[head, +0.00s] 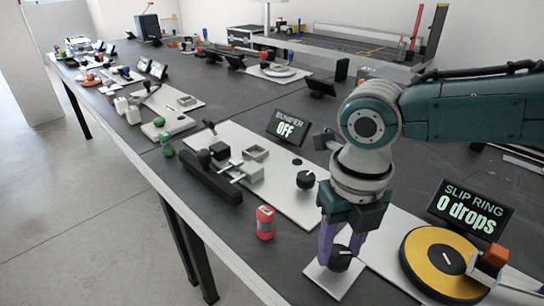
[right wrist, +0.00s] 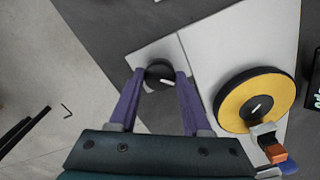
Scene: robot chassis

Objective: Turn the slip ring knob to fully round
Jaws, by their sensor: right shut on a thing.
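The slip ring knob (head: 341,260) is a small black round knob on a white plate (head: 322,284) near the table's front edge. It also shows in the right wrist view (right wrist: 158,74), with a white pointer line aimed to the lower right there. My right gripper (head: 340,248) points down with its purple fingers on either side of the knob, shut on it; the fingers hide part of its sides. The yellow slip ring disc (head: 428,255) with a black rim lies to the right. Its display (head: 471,209) reads "SLIP RING 0 drops". My left gripper is not in view.
A red can (head: 265,222) stands left of my right gripper. Another display (head: 287,128) reads "OFF" behind a plate with a second black knob (head: 305,180). An orange-topped block (head: 496,255) sits at the disc's right edge.

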